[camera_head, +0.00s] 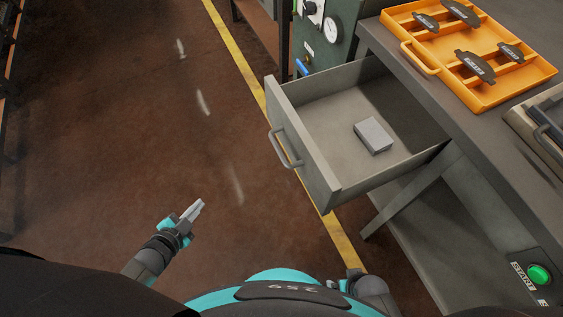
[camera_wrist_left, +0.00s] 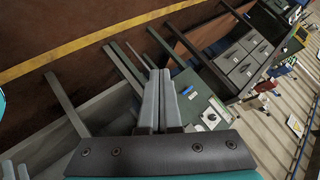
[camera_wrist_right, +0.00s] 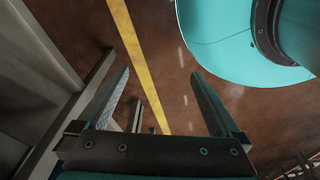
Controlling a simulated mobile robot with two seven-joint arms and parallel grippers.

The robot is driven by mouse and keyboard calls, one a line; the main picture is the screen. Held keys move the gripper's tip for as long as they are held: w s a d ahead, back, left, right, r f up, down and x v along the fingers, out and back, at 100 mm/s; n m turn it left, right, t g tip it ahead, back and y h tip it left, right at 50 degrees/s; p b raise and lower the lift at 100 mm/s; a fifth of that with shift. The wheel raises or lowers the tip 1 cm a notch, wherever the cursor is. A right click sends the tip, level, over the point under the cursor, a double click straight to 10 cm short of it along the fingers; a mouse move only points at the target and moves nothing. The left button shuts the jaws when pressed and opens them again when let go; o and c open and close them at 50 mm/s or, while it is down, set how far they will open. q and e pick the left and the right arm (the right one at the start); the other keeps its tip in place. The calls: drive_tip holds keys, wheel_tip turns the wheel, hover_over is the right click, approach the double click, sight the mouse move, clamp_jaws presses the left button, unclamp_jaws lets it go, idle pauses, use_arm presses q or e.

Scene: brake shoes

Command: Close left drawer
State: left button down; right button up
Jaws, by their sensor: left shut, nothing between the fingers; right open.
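The grey drawer (camera_head: 325,145) is pulled well out of the workbench in the head view. Its bar handle (camera_head: 285,148) is on the front panel, facing left. A small grey box (camera_head: 373,136) lies inside the drawer. My left gripper (camera_head: 198,207) is to the lower left of the drawer, over the floor and apart from the handle. It is shut and empty; its closed fingers (camera_wrist_left: 161,98) also show in the left wrist view. My right gripper (camera_wrist_right: 165,100) is open and empty in the right wrist view, with floor and yellow line beyond it.
The workbench (camera_head: 385,45) carries an orange tray (camera_head: 489,100) holding several dark brake shoes. A green start button (camera_head: 539,274) is at the bench's lower right. A green machine with a gauge (camera_head: 333,29) stands behind the drawer. Open brown floor (camera_head: 120,130) lies left of the yellow line.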

use_arm(q)
drive_tip(key=w+d+r+m+t+h+b, duration=0.2)
drive_tip(key=w+r+m+h+b, duration=0.15)
drive_tip(key=w+r+m, duration=0.2)
drive_tip(key=m+g+h+b, duration=0.45)
drive_tip(key=m+h, duration=0.55)
drive_tip(key=m, duration=0.4)
approach(292, 149)
drive_tip(key=shift+n+t, duration=0.25)
drive_tip(key=b+x, duration=0.3)
drive_tip(key=x, duration=0.4)
drive_tip(key=shift+s+f, duration=0.1)
drive_tip(key=shift+s, duration=0.1)
use_arm(e)
drive_tip(key=w+a+r+t, duration=0.1)
drive_tip(key=w+r+t, duration=0.1)
drive_tip(key=w+r, duration=0.7)
wheel_tip(292, 149, up, 3)
drive_tip(key=shift+a+f, duration=0.15)
drive_tip(key=shift+f, duration=0.05)
use_arm(q)
drive_tip(key=shift+d, duration=0.15)
use_arm(e)
drive_tip(key=shift+w, duration=0.1)
